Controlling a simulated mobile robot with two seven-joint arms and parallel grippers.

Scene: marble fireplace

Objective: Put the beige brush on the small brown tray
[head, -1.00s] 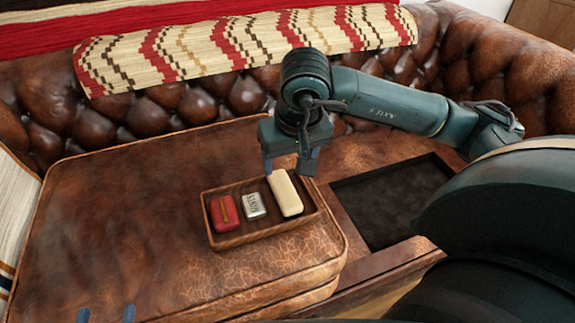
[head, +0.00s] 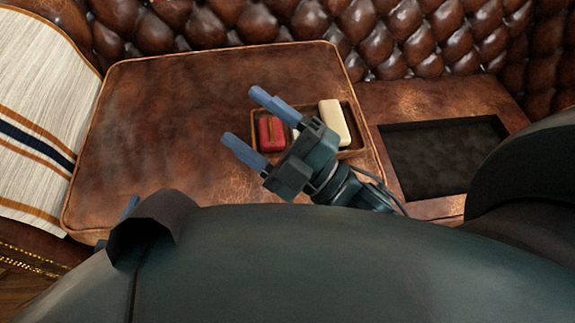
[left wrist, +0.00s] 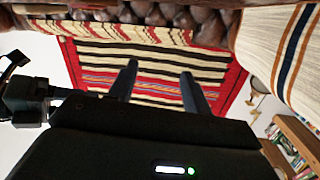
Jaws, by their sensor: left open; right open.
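The beige brush (head: 335,123) lies in the right part of the small brown wooden tray (head: 352,153), its far end at the back rim. The tray sits on the brown leather cushion. My right gripper (head: 242,115) is open and empty, in front of the tray's left side, with its fingers pointing up and left, apart from the brush. It hides part of the tray. My left gripper (left wrist: 159,70) is open and empty in the left wrist view. Only a blue fingertip of it shows in the head view (head: 130,207), at the lower left.
A red item (head: 271,133) lies in the tray's left part; a silver one beside it is mostly hidden. A dark recessed panel (head: 440,155) is right of the cushion (head: 170,120). A striped cloth (head: 35,120) lies at the left. The cushion's left is clear.

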